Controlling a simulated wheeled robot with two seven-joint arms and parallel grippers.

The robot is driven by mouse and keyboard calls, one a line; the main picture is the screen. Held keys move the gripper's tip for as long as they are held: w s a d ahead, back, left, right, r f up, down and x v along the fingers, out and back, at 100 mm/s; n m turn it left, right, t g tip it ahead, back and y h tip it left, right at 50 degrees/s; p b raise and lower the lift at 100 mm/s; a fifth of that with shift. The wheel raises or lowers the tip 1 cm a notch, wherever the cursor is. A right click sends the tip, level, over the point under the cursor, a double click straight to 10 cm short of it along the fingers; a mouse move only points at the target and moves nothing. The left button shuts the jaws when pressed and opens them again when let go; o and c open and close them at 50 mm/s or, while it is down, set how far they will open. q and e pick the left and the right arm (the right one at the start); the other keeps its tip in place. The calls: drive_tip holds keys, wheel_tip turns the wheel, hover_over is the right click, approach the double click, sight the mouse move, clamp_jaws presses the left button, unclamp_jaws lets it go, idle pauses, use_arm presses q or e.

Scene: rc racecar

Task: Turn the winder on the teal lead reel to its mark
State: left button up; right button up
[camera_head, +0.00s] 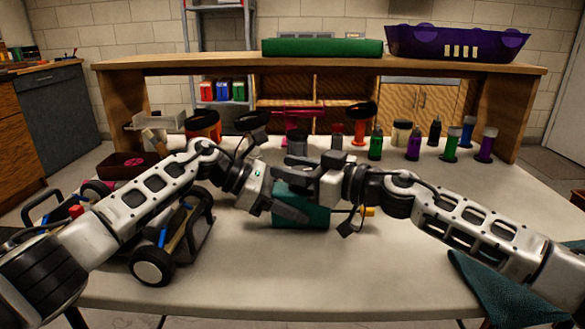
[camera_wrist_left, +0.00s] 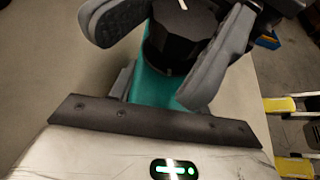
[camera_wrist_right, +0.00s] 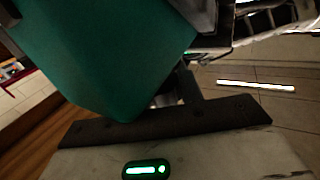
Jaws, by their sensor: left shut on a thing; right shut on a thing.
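The teal lead reel (camera_head: 318,216) stands upright near the middle of the table, partly hidden behind my grippers. My left gripper (camera_head: 288,208) is in front of it. In the left wrist view its two grey fingers are on either side of the black round winder (camera_wrist_left: 178,42), shut on it. A short white line (camera_wrist_left: 183,4) shows on the winder at the picture's top edge; I cannot make out a matching mark on the body. My right gripper (camera_head: 300,180) is shut on the reel's body from above right.
An RC car chassis (camera_head: 153,266) stands at the left under my left arm. A yellow-ended tool (camera_head: 368,211) lies right of the reel. A teal cloth (camera_head: 500,290) lies at the front right. Several bottles (camera_head: 414,144) line the back. The front middle is clear.

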drive_tip(key=shift+t, duration=0.3)
drive_tip(key=m+t+h, duration=0.2)
drive_tip(key=t, duration=0.1)
drive_tip(key=shift+w+r+m, duration=0.1)
drive_tip(key=shift+r+m, duration=0.05)
drive_tip(key=shift+m, duration=0.25)
drive_tip(key=m+t+h, duration=0.3)
drive_tip(key=shift+h, duration=0.4)
drive_tip(key=shift+w+d+m+t+h, duration=0.2)
drive_tip(key=shift+m+t+h, duration=0.55)
drive_tip(key=shift+h, duration=0.5)
drive_tip(key=shift+w+d+m+t+h, duration=0.15)
drive_tip(key=shift+m+t+h, duration=0.3)
drive_tip(key=shift+m+h, duration=0.65)
drive_tip(key=shift+d+h, duration=0.2)
drive_tip(key=shift+h, duration=0.05)
drive_tip(key=o, duration=1)
drive_tip(key=v, duration=1.2)
